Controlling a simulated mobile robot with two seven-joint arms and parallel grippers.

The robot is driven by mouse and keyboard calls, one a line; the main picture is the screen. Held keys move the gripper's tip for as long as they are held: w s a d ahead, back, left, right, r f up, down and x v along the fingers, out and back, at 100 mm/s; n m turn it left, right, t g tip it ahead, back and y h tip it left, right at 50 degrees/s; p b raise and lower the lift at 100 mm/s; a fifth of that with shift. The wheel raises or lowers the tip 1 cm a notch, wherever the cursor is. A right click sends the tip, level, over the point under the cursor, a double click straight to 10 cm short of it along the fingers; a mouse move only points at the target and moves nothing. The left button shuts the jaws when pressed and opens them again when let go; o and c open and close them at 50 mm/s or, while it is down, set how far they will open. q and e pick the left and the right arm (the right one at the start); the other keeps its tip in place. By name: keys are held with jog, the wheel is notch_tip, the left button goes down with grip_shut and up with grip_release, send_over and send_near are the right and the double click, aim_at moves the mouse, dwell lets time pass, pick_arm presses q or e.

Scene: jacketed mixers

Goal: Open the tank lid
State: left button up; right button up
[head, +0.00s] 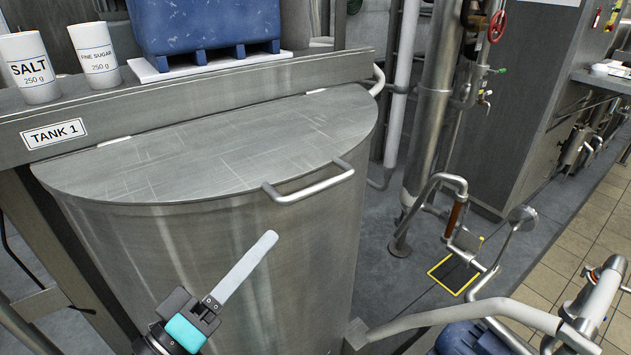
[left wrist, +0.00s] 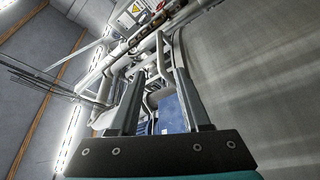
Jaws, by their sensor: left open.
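The tank lid (head: 205,150) is a half-round brushed-metal cover lying flat and closed on the steel tank marked TANK 1 (head: 230,250). A bar handle (head: 308,182) sits at the lid's front right edge. My left gripper (head: 266,241) is in front of the tank wall, below and to the left of the handle in the picture, apart from it. Its jaws are open with nothing between them; both fingers (left wrist: 157,80) show in the left wrist view. There the tank wall fills the right side. My right gripper is not in view.
Salt (head: 30,68) and fine sugar (head: 95,55) tubs and a blue crate (head: 205,22) on a white board stand on the ledge behind the lid. Pipes (head: 455,215) and a blue motor (head: 470,340) are at the right. Floor shows between the tank and pipes.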

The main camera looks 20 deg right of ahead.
aim_at(315, 185)
pick_arm(q)
jog(key=p+x, duration=0.2)
jog(key=x, duration=0.9)
jog(key=shift+r+p, duration=0.15)
jog(key=shift+p, duration=0.15)
jog(key=shift+x, duration=0.85)
jog(key=shift+c, duration=0.4)
grip_shut()
